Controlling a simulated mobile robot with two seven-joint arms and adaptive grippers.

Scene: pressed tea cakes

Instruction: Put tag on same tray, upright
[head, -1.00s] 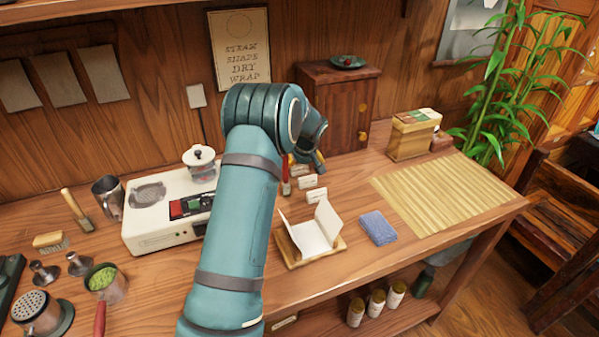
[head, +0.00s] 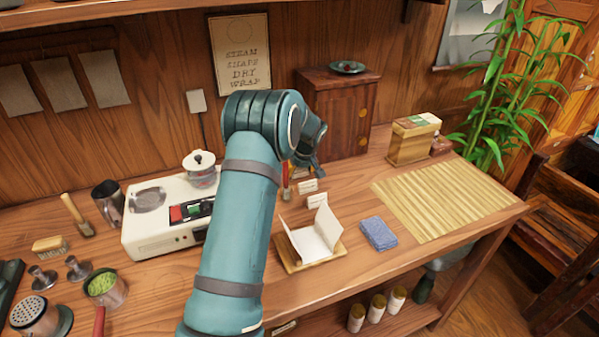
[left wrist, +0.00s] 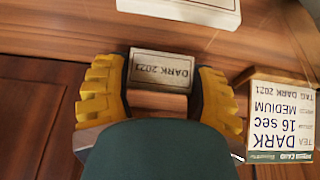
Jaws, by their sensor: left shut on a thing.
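My left gripper (head: 317,170) is beside the small wooden cabinet, at the back of the table. In the left wrist view its yellow fingers (left wrist: 158,80) are shut on a small cream tag (left wrist: 161,68) lettered DARK 2021, which reads upside down there. The arm hides this tag in the head view. Two other white tags, one (head: 308,186) behind the other (head: 317,201), stand in front of the gripper. A wooden tray (head: 292,267) holding an opened white paper (head: 311,240) lies nearer the front. My right gripper is not in view.
A printed card (left wrist: 281,125) reading DARK, 16 sec, MEDIUM shows right of the fingers. The cabinet (head: 338,110) stands close behind. A white steamer (head: 150,228) is at left. A blue cloth (head: 379,233) and slatted mat (head: 440,195) lie right of the tray.

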